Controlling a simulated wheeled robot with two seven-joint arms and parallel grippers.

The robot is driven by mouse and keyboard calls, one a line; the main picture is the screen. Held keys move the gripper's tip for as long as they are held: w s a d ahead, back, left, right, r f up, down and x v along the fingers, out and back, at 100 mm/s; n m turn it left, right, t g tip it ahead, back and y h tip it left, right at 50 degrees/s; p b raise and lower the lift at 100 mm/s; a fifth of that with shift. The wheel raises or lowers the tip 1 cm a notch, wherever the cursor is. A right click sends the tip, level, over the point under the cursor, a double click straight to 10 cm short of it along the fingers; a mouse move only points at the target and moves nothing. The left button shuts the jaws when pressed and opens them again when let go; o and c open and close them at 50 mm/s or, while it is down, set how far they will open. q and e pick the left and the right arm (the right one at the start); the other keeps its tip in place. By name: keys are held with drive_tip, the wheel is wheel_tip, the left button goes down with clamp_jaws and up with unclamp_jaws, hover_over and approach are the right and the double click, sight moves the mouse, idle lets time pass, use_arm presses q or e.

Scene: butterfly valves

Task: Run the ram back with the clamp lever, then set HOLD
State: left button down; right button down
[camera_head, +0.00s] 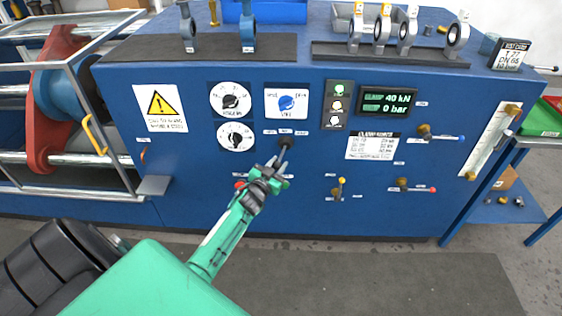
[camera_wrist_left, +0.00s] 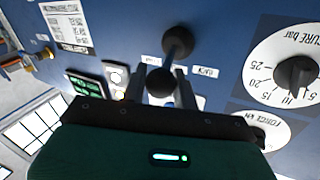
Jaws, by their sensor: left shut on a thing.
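The clamp lever (camera_wrist_left: 178,42) stands out of the blue panel with a black ball knob (camera_wrist_left: 160,82). My left gripper (camera_head: 279,161) is shut on the ball knob, one finger on each side in the left wrist view (camera_wrist_left: 158,90). A label that seems to read BACK is beside the lever. A blue selector knob (camera_head: 287,103) on a white plate is above it; its setting is too small to read. The display (camera_head: 387,101) reads CLAMP 40 kN and 0 bar. My right gripper is out of view.
Two round dials (camera_head: 230,99) are left of the selector. A lamp column (camera_head: 338,105) is right of it. Brass valves with coloured handles (camera_head: 403,185) are at the lower right. The red ram frame (camera_head: 55,95) stands behind rails at left. Grey floor is in front.

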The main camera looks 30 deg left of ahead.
use_arm(q)
drive_tip(key=shift+s+a+r+m+h+p, duration=0.15)
drive_tip(key=shift+a+m+h+p, duration=0.2)
drive_tip(key=shift+a+m+h, duration=0.5)
drive_tip(key=shift+s+a+m+h, duration=0.1)
drive_tip(key=shift+a+m+h, duration=0.3)
drive_tip(key=shift+h, duration=0.55)
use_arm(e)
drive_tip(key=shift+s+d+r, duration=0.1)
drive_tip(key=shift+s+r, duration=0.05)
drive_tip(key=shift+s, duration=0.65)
